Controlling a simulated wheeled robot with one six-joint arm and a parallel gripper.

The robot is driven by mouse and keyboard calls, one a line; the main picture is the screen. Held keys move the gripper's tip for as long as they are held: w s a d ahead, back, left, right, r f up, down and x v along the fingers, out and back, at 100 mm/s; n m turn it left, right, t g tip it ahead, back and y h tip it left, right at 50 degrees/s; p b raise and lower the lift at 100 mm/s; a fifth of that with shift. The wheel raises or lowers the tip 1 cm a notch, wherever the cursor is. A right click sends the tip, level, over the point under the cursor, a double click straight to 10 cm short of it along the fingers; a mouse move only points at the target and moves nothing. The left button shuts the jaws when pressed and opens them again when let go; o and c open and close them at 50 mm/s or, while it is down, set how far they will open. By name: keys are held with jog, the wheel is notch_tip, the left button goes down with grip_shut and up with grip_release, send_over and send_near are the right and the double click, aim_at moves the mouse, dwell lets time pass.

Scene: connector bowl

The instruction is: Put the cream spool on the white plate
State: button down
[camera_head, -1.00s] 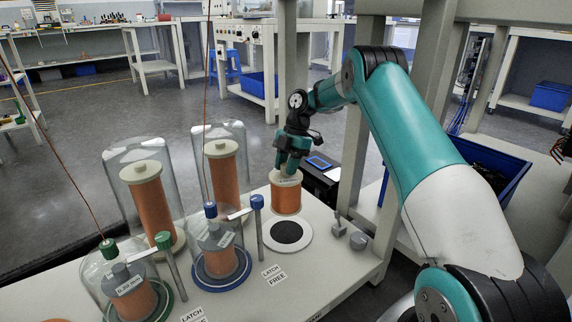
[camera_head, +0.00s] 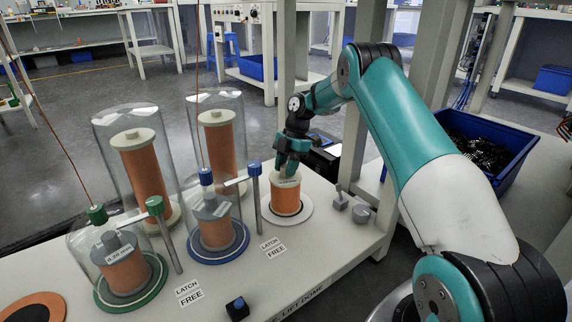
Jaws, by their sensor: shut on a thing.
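The cream spool (camera_head: 286,201) is wound with copper-coloured wire and has cream ends. It stands upright over the white plate (camera_head: 291,223), whose pale rim shows around the spool's foot. The plate's dark middle is hidden by the spool. My gripper (camera_head: 289,171) points down and is shut on the spool's top end. I cannot tell whether the spool's underside touches the plate.
Blue-based (camera_head: 214,220) and green-based (camera_head: 118,265) domes with grey-topped spools stand left. Two taller glass domes (camera_head: 146,165) with cream-ended spools stand behind. Small grey fittings (camera_head: 361,213) lie right of the plate. A dark blue-topped block (camera_head: 237,308) sits in front.

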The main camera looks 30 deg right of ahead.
jog(key=shift+r, duration=0.15)
jog(key=c, duration=0.8)
grip_release()
jog(key=shift+f, duration=0.2)
jog(key=shift+r, duration=0.1)
jog(key=shift+p+v, duration=5.15)
jog(key=shift+v, duration=0.9)
